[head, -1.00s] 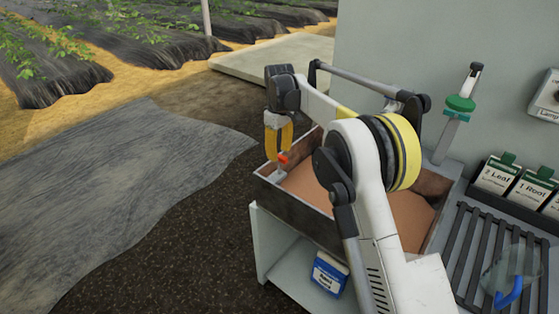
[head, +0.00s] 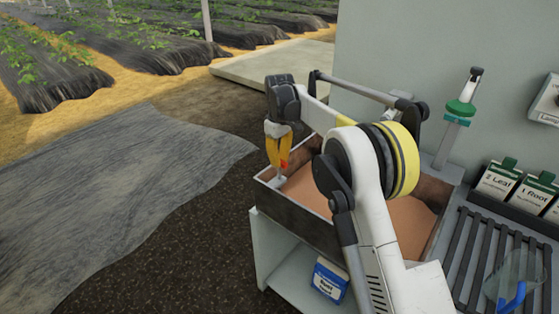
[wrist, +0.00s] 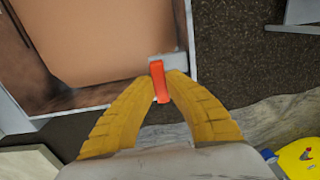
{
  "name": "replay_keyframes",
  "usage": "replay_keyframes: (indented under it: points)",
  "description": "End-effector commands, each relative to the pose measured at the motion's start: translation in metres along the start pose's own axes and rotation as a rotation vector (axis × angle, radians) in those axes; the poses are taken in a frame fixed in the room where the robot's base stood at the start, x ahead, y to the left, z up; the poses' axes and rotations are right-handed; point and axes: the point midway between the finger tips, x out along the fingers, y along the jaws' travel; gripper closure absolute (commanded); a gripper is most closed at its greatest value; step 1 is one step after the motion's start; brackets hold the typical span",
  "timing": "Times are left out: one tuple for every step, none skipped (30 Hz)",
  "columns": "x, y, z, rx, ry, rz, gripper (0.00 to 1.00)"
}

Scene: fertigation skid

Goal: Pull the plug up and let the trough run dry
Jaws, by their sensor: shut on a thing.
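My gripper (head: 281,170) has yellow fingers and points down at the trough's near-left corner. It is shut on the red plug handle (wrist: 159,82), which stands between the fingertips in the wrist view. A small grey block sits beside the handle at the corner. The trough (head: 300,222) has dark walls and holds brown liquid (head: 305,190). My arm hides much of its middle. I cannot see the plug's lower end or whether it is seated.
A grey slatted rack (head: 490,255) and seed-packet-like cards (head: 497,177) lie to the right. A green-collared upright tool (head: 462,107) stands by the wall. A blue-and-white box (head: 330,280) sits on the shelf below. The ground left of the trough is open.

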Motion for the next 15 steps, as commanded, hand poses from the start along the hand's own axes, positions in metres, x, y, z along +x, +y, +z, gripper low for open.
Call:
replay_keyframes:
  points:
    - [-0.01,0.0,0.0,0.0,0.0,0.0,1.0]
    - [-0.015,0.0,0.0,0.0,0.0,0.001,1.0]
    - [-0.022,0.0,0.0,0.0,0.0,0.001,1.0]
    - [-0.028,0.0,0.0,0.0,0.0,0.001,1.0]
    - [-0.033,0.0,0.0,0.0,0.0,0.001,1.0]
    - [-0.039,0.0,0.0,0.0,0.0,0.001,1.0]
    - [-0.043,0.0,0.0,0.0,0.0,0.001,1.0]
    - [-0.045,0.0,0.0,0.0,0.0,0.001,1.0]
    - [-0.046,0.0,0.0,0.0,0.0,0.001,1.0]
    - [-0.045,0.0,0.0,0.0,0.0,0.001,1.0]
    - [-0.045,0.0,0.0,0.0,0.0,0.001,1.0]
    - [-0.044,0.0,0.0,0.0,0.0,0.001,1.0]
    - [-0.043,0.0,0.0,0.0,0.0,0.001,1.0]
    - [-0.043,0.0,0.0,0.0,0.0,0.001,1.0]
    - [-0.043,0.0,0.0,0.0,0.0,0.001,1.0]
